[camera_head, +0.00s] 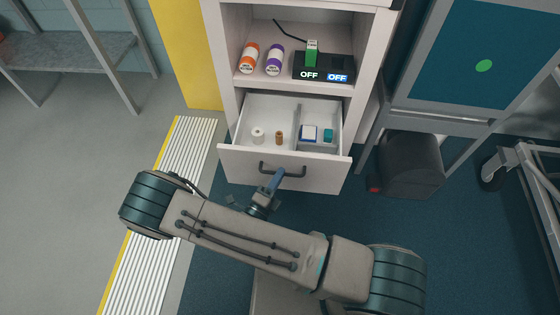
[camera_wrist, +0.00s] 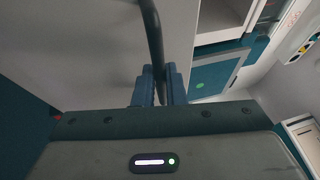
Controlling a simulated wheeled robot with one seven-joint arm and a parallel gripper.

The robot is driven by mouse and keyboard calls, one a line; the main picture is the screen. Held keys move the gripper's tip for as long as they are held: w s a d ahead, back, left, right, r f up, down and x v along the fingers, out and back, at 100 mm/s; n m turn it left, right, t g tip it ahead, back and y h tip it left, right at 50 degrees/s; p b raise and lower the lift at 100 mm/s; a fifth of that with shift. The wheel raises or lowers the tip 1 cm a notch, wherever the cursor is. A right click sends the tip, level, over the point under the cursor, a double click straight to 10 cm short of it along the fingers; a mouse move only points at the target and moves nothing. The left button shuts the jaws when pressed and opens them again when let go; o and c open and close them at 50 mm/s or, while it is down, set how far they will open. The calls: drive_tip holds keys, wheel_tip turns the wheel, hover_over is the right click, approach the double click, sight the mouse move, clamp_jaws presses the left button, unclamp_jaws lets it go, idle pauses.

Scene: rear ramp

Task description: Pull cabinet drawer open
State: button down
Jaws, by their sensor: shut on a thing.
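The white cabinet (camera_head: 368,55) stands at the top middle of the head view. Its drawer is pulled out, and the inside shows from above. The drawer front (camera_head: 233,165) carries a dark bar handle (camera_head: 296,172). My gripper (camera_head: 276,178) is at the handle, shut on it; the wrist view shows the blue fingers (camera_wrist: 160,85) on either side of the dark bar (camera_wrist: 153,35). In the drawer lie a white roll (camera_head: 258,136), a small brown item (camera_head: 279,138), a blue and white box (camera_head: 309,133) and a teal item (camera_head: 328,135), with a divider between them.
The shelf above holds an orange bottle (camera_head: 249,58), a purple bottle (camera_head: 273,60) and a black box with OFF labels (camera_head: 322,68). A dark bin (camera_head: 410,165) stands right of the drawer. A ribbed strip (camera_head: 165,220) lies on the floor at left.

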drive_tip(key=shift+s, duration=0.6)
drive_tip(key=c, duration=1.5)
unclamp_jaws()
drive_tip(key=p+v, duration=0.1)
drive_tip(key=v, duration=1.2)
drive_tip(key=shift+s+a, duration=0.15)
drive_tip(key=shift+s, duration=0.2)
